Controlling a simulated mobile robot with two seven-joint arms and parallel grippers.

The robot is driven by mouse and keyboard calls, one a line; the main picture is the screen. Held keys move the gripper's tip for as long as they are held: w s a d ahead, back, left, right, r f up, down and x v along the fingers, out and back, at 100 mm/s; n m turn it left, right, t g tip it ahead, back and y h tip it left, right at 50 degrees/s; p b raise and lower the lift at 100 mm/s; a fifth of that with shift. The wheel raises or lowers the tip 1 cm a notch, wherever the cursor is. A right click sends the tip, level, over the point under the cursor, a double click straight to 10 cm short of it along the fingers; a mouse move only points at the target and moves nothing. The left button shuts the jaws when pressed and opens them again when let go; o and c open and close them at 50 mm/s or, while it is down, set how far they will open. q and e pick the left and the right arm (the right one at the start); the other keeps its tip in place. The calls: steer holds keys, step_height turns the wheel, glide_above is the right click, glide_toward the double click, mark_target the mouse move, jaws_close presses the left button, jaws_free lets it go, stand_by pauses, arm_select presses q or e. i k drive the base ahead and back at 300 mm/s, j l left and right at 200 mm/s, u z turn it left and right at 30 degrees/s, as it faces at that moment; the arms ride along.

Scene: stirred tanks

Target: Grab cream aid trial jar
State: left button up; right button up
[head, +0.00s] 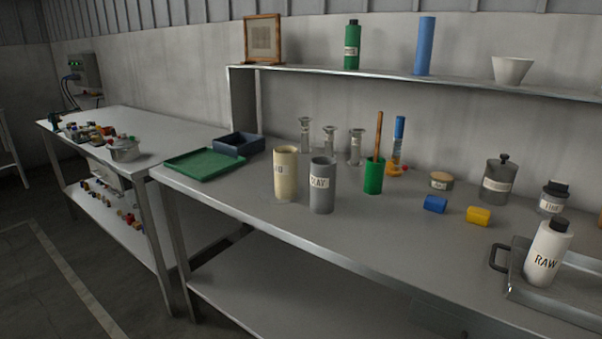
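The cream aid trial jar (287,185) stands upright near the front left of the long grey workbench (255,210). It is a tall cream cylinder with a pale label turned partly to the left, so only the end of its lettering shows. A grey jar (322,195) with a white label stands close to its right, nearer the front edge. Neither of my grippers is in the head view, and nothing touches the cream jar.
A green tray (205,164) and a dark blue bin (239,145) lie left of the jar. Glass cylinders (329,140) stand behind. A green cup (374,178) with a wooden stick is to the right. A white RAW bottle (547,255) stands on a metal tray (580,298).

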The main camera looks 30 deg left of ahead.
mark_target(285, 157)
steer(key=u, duration=1.05)
steer(key=i+j+u, duration=0.2)
steer(key=i+u, duration=0.2)
steer(key=i+j+u, duration=0.1)
steer(key=i+u, duration=0.3)
steer(key=k, duration=0.1)
